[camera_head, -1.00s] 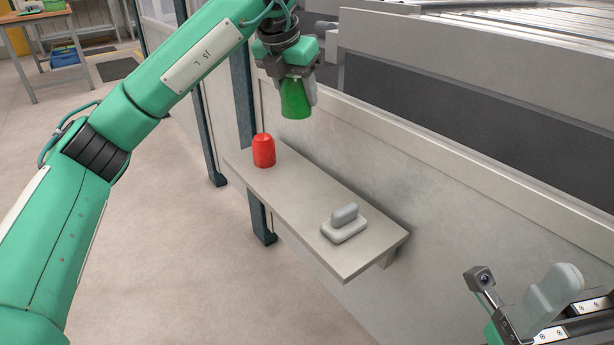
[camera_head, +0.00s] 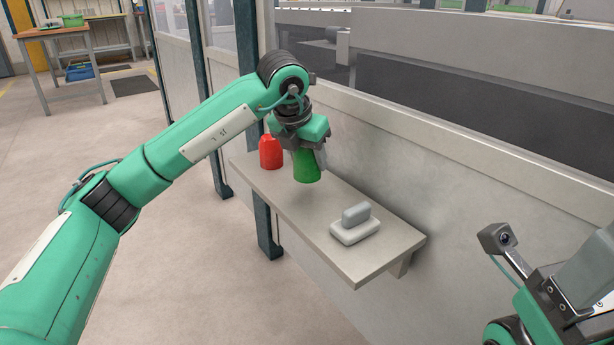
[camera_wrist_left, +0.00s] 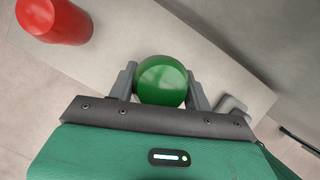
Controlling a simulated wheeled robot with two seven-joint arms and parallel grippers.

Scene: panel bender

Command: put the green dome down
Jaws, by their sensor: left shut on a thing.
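The green dome (camera_head: 307,168) is held by my left gripper (camera_head: 308,150) over the middle of the wall shelf (camera_head: 290,216). In the left wrist view the dome (camera_wrist_left: 162,82) sits between the two grey fingers of the gripper (camera_wrist_left: 161,88), which are shut on it. The dome is upright, and its lower end seems a little above the shelf; the exact gap is hard to tell. My right gripper (camera_head: 575,285) shows only in part at the lower right corner, and its fingers cannot be judged.
A red dome-like piece (camera_head: 271,153) stands on the shelf to the left of the green one, and also shows in the left wrist view (camera_wrist_left: 55,20). A grey block with a raised handle (camera_head: 355,224) lies near the shelf's right end. The panelled wall (camera_head: 420,190) rises behind.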

